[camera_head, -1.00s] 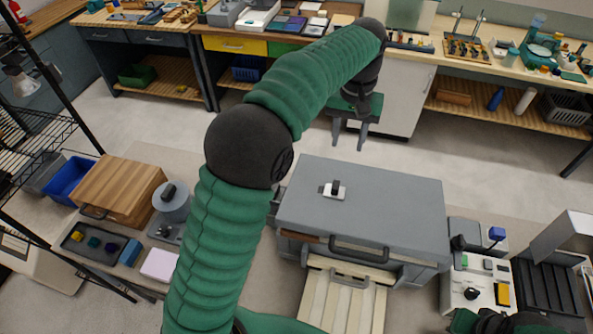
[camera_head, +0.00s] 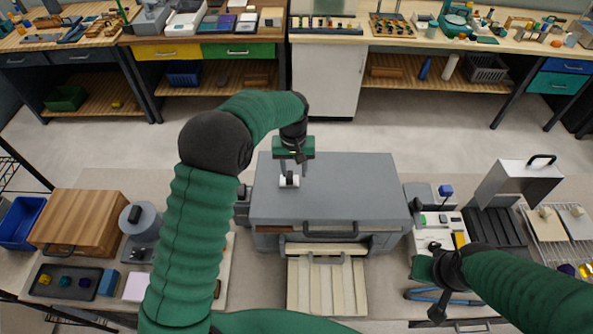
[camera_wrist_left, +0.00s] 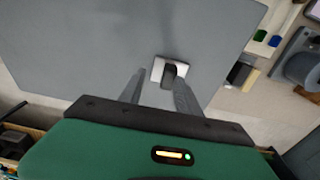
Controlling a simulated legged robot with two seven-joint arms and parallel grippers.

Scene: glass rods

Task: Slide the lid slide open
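The lid slide (camera_head: 289,181), a small white plate with a dark knob, sits near the back left of the flat grey lid (camera_head: 345,190) of a large box. It also shows in the left wrist view (camera_wrist_left: 168,72), just beyond the fingertips. My left gripper (camera_head: 292,183) is open above the lid, pointing down, with its two fingers apart around the slide in the head view. I cannot tell whether they touch it. My right gripper (camera_head: 436,300) is at the lower right, over the table's front; its finger opening is unclear.
An open cream slatted drawer (camera_head: 327,287) sticks out below the grey box. A wooden box (camera_head: 80,222) and a dark tray (camera_head: 75,282) stand left. A white device (camera_head: 436,235) and a black rack (camera_head: 494,232) stand right. Floor lies behind the table.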

